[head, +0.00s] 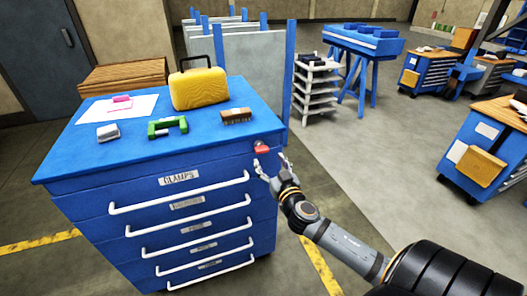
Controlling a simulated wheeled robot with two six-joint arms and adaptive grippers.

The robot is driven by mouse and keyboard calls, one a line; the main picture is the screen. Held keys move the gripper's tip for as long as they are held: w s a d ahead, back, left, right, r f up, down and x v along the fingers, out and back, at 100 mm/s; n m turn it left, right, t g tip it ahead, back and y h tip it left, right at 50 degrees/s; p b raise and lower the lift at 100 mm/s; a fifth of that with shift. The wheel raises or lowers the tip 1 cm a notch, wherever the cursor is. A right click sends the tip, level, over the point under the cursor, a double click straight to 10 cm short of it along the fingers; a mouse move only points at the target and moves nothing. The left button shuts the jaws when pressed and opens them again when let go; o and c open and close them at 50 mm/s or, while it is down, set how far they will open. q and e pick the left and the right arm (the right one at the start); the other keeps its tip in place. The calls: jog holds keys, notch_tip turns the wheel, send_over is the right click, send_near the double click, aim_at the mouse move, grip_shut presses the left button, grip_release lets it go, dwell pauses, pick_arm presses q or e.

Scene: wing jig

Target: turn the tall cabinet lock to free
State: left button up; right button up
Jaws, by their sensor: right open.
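A blue drawer cabinet (75,175) labelled CLAMPS stands in front of me, with several white-handled drawers. A small red lock part (261,149) sits at the upper right of its front, just under the top edge. My right gripper (270,165) is open, with its fingertips close to the red part, just below and to its right. I cannot tell whether the fingers touch it. The exact angle of the lock is too small to read. My left gripper is not in view.
On the cabinet top are a yellow case (200,89), a green clamp (168,126), a brown block (236,115), a grey object (108,132) and a pink item (122,98) on paper. A white rack (316,88) and blue workbenches stand behind.

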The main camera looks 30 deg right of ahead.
aim_at(263, 152)
jog(key=p+x, duration=0.1)
jog(key=x, duration=0.4)
jog(key=shift+w+r, duration=0.1)
jog(key=shift+r, duration=0.05)
jog(key=shift+w, duration=0.5)
jog(key=c, duration=1.1)
jog(key=shift+c, duration=0.3)
